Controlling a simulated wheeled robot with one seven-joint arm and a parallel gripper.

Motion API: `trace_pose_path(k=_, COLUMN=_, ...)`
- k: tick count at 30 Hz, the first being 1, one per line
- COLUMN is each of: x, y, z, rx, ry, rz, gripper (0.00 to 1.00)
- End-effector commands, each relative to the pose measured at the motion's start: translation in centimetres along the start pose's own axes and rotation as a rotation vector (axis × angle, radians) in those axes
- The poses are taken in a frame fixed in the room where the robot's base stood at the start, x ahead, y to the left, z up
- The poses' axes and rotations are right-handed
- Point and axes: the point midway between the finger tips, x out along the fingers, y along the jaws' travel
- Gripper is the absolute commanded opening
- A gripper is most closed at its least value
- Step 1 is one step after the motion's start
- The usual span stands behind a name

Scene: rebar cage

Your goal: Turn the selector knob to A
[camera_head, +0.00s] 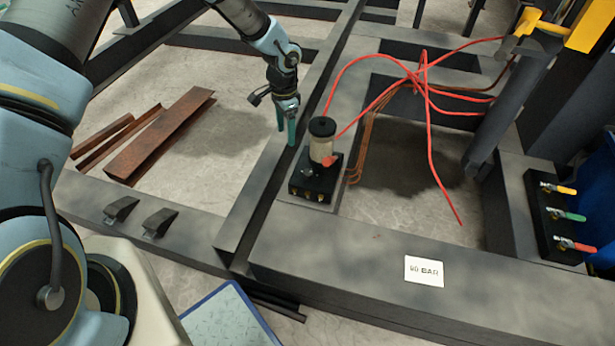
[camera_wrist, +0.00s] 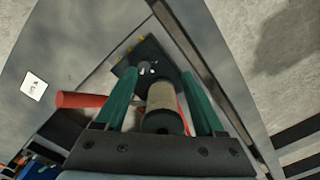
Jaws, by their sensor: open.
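A black pump box (camera_head: 316,182) with a clear reservoir (camera_head: 321,148) and black cap (camera_head: 322,127) stands on the steel frame. A small grey round part (camera_head: 307,171), which looks like the selector knob, is on the box top; in the wrist view the knob (camera_wrist: 144,68) shows near the left fingertip. No letter A can be read, and the knob's setting is unclear. My gripper (camera_head: 286,128) is open, with green fingers, left of and above the box. In the wrist view my gripper (camera_wrist: 157,73) has the reservoir (camera_wrist: 161,96) between its fingers in the picture; no contact is visible.
A red handle (camera_wrist: 80,100) juts from the pump, partly behind the left finger. Red hoses (camera_head: 427,120) and copper pipes (camera_head: 366,140) run right of the box. A valve block (camera_head: 548,215) and a "90 BAR" sign (camera_head: 424,271) are on the frame. Rusty beams (camera_head: 160,135) lie left.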

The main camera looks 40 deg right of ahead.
Motion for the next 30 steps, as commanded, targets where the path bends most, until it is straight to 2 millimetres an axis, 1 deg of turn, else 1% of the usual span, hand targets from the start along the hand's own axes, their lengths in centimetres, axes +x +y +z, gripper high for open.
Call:
trace_pose_path(k=1, x=2.4, y=1.0, z=-1.7, rx=0.043, ry=0.004, rz=0.006, gripper=0.71)
trace_pose_path(k=3, x=4.0, y=2.0, z=-3.4, rx=0.088, ry=0.010, rz=0.007, gripper=0.71)
trace_pose_path(k=7, x=5.7, y=3.0, z=-5.0, rx=0.133, ry=0.015, rz=0.006, gripper=0.71)
trace_pose_path(k=13, x=7.6, y=3.3, z=-5.4, rx=0.146, ry=0.015, rz=0.008, gripper=0.71)
trace_pose_path(k=24, x=14.2, y=3.4, z=-5.4, rx=0.144, ry=0.014, rz=0.009, gripper=0.71)
trace_pose_path(k=27, x=15.5, y=3.3, z=-5.5, rx=0.143, ry=0.015, rz=0.008, gripper=0.71)
trace_pose_path(k=30, x=16.2, y=3.3, z=-5.5, rx=0.143, ry=0.015, rz=0.007, gripper=0.71)
